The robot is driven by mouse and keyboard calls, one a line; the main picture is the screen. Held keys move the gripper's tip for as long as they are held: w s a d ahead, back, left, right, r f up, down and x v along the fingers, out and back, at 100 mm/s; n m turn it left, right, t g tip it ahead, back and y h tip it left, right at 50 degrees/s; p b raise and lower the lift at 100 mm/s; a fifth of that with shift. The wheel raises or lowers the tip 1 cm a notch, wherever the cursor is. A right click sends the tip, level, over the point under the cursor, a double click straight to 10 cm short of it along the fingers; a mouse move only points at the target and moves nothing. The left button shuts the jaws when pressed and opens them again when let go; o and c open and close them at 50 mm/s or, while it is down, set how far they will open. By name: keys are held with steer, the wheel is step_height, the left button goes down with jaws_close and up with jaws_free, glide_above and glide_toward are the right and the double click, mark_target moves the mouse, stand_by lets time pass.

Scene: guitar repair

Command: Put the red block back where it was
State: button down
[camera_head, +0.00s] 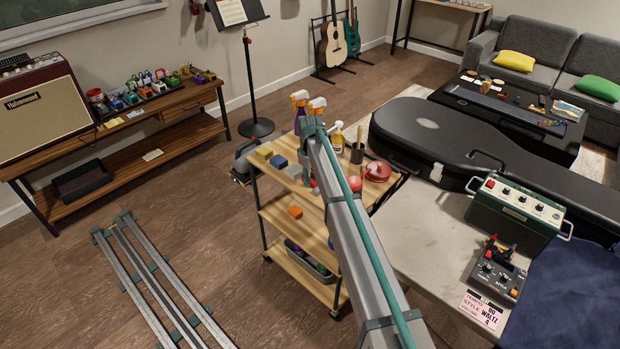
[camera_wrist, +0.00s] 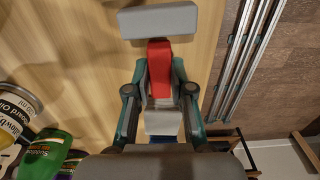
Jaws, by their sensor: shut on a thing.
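The red block (camera_wrist: 159,68) is between the fingers of my gripper (camera_wrist: 159,80) in the wrist view. The gripper is shut on it, above a light wooden surface. A grey block (camera_wrist: 158,20) lies just beyond the red block's far end; I cannot tell whether they touch. Another grey piece (camera_wrist: 163,122) shows behind the red block between the fingers. In the head view, my arm reaches over the wooden cart (camera_head: 290,187) and partly hides its top. I cannot make out for sure the held block there.
A yellow block (camera_head: 264,151) and a blue block (camera_head: 279,161) lie on the cart's top, with spray bottles (camera_head: 299,108) at the back. An orange block (camera_head: 295,211) lies on its middle shelf. Cans (camera_wrist: 18,108) and a green bottle (camera_wrist: 45,152) stand at the wrist view's left.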

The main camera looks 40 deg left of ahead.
steer(key=c, duration=1)
jaws_free()
step_height(320, 180, up, 12)
steer(key=shift+r+b, duration=0.1)
steer(key=shift+b, duration=0.8)
